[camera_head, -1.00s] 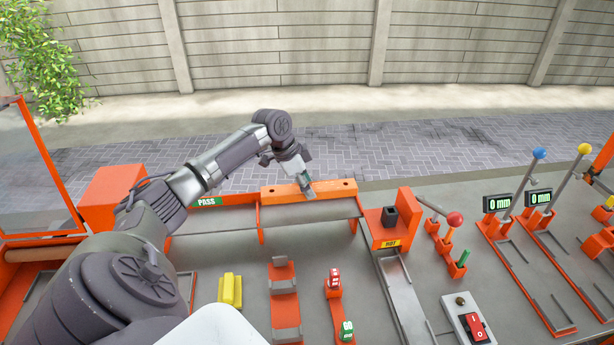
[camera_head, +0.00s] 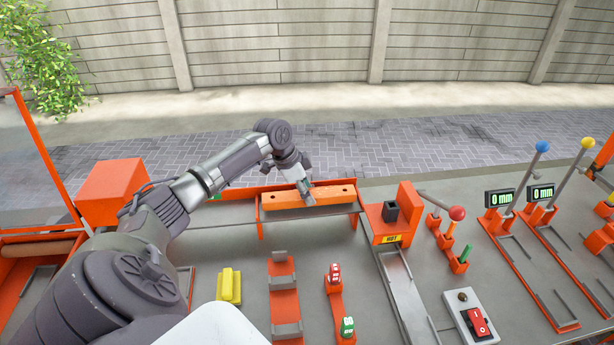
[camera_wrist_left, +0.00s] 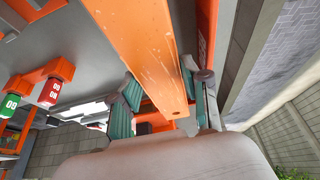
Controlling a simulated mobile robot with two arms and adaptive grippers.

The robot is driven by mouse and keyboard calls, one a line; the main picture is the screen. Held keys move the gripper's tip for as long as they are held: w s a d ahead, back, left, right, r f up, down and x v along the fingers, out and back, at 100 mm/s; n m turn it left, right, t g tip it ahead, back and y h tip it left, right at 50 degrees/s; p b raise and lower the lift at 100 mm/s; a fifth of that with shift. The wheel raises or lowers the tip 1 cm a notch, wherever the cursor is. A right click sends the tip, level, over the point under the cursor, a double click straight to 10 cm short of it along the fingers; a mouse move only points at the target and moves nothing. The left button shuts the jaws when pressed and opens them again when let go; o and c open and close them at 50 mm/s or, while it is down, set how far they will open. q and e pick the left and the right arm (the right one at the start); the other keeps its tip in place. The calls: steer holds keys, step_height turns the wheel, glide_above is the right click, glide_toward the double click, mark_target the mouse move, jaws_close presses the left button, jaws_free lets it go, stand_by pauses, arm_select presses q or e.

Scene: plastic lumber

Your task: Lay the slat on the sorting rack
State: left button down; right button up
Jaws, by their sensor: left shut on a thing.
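The slat is an orange bar (camera_head: 335,195) with a dark hole near each end. My left gripper (camera_head: 307,195) is shut on it near its middle, from above. In the left wrist view the slat (camera_wrist_left: 150,45) runs between the two teal finger pads (camera_wrist_left: 158,98). The sorting rack (camera_head: 235,192) is a long orange frame with a grey bed and a divider. The slat lies roughly level over its right-hand section, along the back wall. I cannot tell whether it touches the bed. My arm mostly hides the rack's green label. My right gripper is not in view.
An orange block marked HOT (camera_head: 393,222) with a dark square top stands just right of the rack. A yellow block (camera_head: 230,286) and an orange stand (camera_head: 284,290) sit in front. An orange box (camera_head: 110,190) stands left.

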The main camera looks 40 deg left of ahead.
arm_select(q)
steer(key=shift+f, duration=0.65)
steer(key=shift+c, duration=2.3)
jaws_free()
steer(key=v, duration=1.2)
